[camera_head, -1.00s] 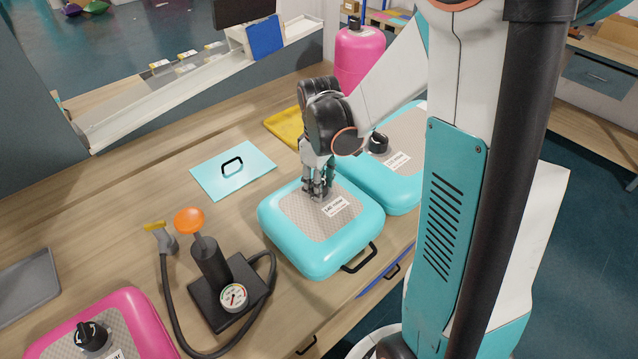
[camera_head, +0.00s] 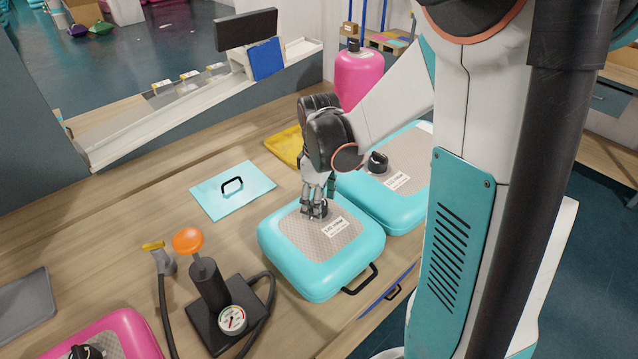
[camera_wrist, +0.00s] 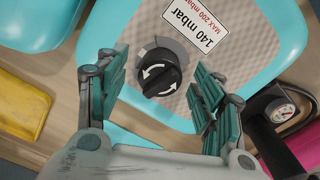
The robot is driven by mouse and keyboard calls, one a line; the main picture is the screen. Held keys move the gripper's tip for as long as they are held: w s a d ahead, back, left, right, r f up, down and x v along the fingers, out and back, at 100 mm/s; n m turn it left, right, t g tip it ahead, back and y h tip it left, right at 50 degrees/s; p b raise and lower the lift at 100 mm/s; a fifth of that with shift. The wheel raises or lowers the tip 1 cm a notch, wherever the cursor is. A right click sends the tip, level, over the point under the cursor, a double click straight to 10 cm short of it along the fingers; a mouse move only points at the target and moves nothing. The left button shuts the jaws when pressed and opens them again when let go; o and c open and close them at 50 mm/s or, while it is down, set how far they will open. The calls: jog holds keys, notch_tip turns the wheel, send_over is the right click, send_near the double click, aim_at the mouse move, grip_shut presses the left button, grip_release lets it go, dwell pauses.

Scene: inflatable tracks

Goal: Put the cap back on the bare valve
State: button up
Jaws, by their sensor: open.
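The front teal cushion (camera_head: 290,262) lies on the bench with a grey top panel and a "140 mbar" label. In the wrist view, a black round cap (camera_wrist: 160,72) with white arrows sits on the grey valve base of this cushion (camera_wrist: 262,62). My gripper (camera_head: 315,207) points down over it. In the wrist view my gripper (camera_wrist: 158,88) is open, its teal-padded fingers on either side of the cap with gaps. The rear teal cushion (camera_head: 400,208) bears a black cap (camera_head: 377,163), and the pink cushion (camera_head: 125,328) another (camera_head: 86,352). I see no bare valve.
A hand pump with an orange knob (camera_head: 188,241), gauge (camera_head: 232,319) and hose stands left of the cushion. A teal plate with a handle (camera_head: 215,198), a yellow tray (camera_head: 284,146) and a grey tray (camera_head: 25,305) lie on the bench. A pink tank (camera_head: 358,75) stands behind.

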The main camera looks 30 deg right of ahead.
notch_tip(320, 180, up, 11)
dwell(0.4)
